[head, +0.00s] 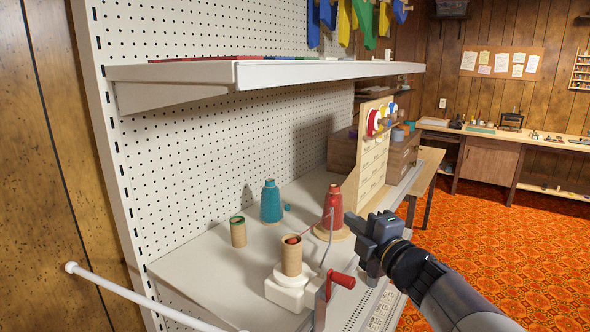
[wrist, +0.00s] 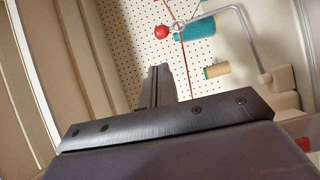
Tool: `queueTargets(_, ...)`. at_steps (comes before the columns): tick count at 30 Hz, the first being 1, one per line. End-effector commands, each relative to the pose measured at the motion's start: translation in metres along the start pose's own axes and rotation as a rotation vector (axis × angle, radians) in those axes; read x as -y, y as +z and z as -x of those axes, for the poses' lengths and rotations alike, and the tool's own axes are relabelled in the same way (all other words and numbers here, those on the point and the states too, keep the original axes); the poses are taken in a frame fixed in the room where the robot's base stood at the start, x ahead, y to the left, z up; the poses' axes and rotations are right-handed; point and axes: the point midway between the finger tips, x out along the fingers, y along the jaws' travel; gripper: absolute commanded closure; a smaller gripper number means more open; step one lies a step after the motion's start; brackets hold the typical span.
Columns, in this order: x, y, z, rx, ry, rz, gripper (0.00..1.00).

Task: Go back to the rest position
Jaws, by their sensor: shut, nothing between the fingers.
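My gripper (head: 358,222) is at the right of the white lower shelf (head: 205,275), pointing left, close to the red thread cone (head: 333,208). In the wrist view its fingers (wrist: 158,82) are together with nothing between them. A hand winder (head: 284,294) with a red crank (head: 342,280) stands at the shelf's front edge and carries a tube (head: 292,262) with some red thread on it. A thin red thread runs near the winder's bent wire guide (wrist: 242,22).
A teal cone (head: 271,203) and a cardboard tube (head: 238,232) stand behind the winder. An upright board with coloured spools (head: 372,122) is behind my gripper. An upper shelf (head: 300,72) overhangs. Open orange carpet (head: 500,245) lies to the right.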

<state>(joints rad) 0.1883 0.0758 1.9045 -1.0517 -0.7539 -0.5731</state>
Motion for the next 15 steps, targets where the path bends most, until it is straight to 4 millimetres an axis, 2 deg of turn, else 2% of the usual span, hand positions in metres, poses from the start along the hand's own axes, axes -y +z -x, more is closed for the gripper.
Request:
queueTargets(1,-0.014,-0.003,-0.011,0.004,-0.001,0.004,1.0)
queueTargets(15,-0.084,-0.01,-0.073,0.128,-0.025,0.002,1.0)
